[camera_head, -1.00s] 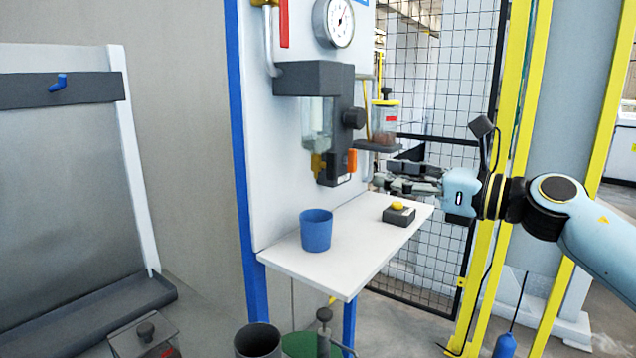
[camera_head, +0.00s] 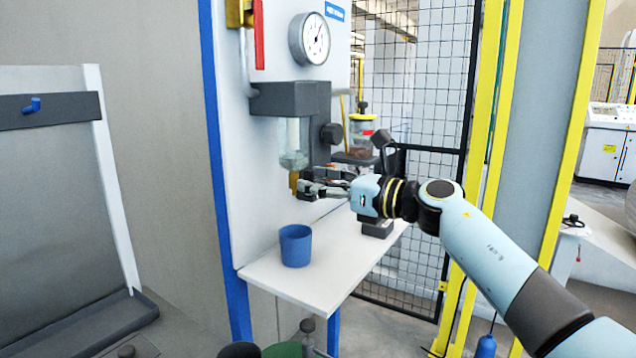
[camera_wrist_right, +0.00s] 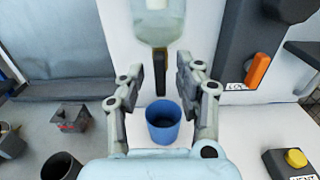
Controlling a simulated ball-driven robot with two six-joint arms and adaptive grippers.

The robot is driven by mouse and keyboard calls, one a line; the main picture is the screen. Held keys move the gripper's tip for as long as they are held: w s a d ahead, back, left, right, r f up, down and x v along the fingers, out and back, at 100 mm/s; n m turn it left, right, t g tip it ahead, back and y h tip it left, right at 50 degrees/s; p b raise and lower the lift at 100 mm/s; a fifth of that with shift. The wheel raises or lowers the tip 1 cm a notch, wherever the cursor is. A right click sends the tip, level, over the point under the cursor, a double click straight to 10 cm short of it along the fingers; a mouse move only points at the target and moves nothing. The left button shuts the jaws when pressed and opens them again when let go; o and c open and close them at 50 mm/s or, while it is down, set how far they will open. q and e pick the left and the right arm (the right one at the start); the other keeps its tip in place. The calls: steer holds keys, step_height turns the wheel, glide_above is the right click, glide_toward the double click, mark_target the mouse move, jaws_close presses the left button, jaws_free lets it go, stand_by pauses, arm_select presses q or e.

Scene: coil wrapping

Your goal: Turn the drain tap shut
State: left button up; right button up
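The drain tap (camera_head: 294,181) is a small brass fitting under the clear filter bowl (camera_head: 293,145) on the white panel. In the right wrist view its dark lever (camera_wrist_right: 160,72) hangs straight down below the bowl. My right gripper (camera_head: 307,188) is at the tap in the head view and partly covers it. In the wrist view the right gripper (camera_wrist_right: 160,82) is open, with one finger on each side of the lever and visible gaps between. Contact cannot be seen. My left gripper is not in view.
A blue cup (camera_head: 295,247) stands on the white shelf (camera_head: 318,277) below the tap. An orange lever (camera_wrist_right: 258,69) is to the right in the wrist view. A box with a yellow button (camera_wrist_right: 295,158) is at lower right. A jar (camera_head: 361,132) stands behind.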

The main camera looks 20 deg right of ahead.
jaws_close()
steer(key=shift+r+m+p, duration=0.15)
steer(key=shift+m+p, duration=1.1)
steer(key=shift+m, duration=0.25)
steer(key=shift+w+d+f+m+p, duration=0.1)
steer(key=shift+f+m+p, duration=0.05)
steer(key=shift+m+p, duration=2.95)
steer(key=shift+w+d+f+m+p, duration=0.15)
steer(key=shift+m+p, duration=1.75)
steer(key=shift+m, duration=2.4)
steer(key=shift+s+f, duration=0.1)
